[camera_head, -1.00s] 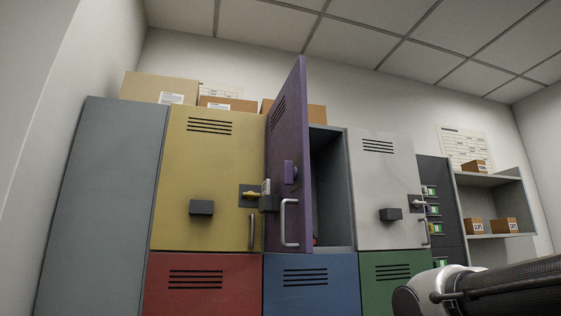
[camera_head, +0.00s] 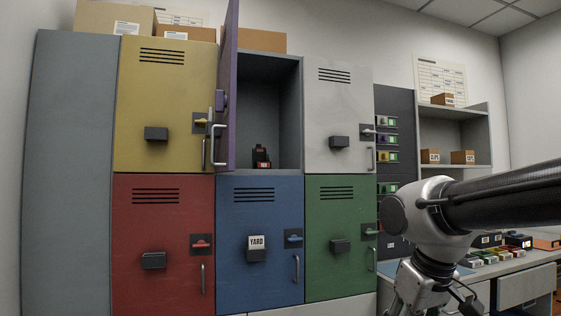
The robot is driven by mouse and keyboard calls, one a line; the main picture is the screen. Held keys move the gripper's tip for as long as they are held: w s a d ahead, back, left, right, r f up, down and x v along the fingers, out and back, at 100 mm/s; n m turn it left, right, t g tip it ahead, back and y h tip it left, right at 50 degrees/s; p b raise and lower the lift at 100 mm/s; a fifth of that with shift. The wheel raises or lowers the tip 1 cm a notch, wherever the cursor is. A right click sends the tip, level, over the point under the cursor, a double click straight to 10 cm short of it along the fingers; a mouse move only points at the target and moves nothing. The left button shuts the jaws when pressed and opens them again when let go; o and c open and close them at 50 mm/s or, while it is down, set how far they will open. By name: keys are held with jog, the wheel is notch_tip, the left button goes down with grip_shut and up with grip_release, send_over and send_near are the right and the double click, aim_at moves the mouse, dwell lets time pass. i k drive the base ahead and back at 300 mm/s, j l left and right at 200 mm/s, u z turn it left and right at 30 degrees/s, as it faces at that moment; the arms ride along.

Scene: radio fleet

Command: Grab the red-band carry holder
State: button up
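A small black holder with a red band (camera_head: 261,157) stands upright on the floor of the open locker compartment (camera_head: 285,130), whose purple door (camera_head: 229,95) is swung outward at its left. My gripper (camera_head: 425,305) is at the bottom right, below my arm and cut by the picture's lower edge. It is well to the right of and below the holder, apart from it. Its fingers show only in part, so I cannot tell whether it is open or shut.
Yellow, white, red, blue and green lockers around the open compartment are shut. The blue door bears a YARD tag (camera_head: 257,242). Cartons (camera_head: 462,157) sit on shelves at the right. A desk with an open drawer (camera_head: 526,285) and several coloured items stands behind my arm.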

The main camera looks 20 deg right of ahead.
aim_at(258, 154)
jog(key=k+l, duration=0.2)
jog(key=i+l+u, duration=0.55)
jog(key=i+l, duration=0.15)
jog(key=l, duration=0.25)
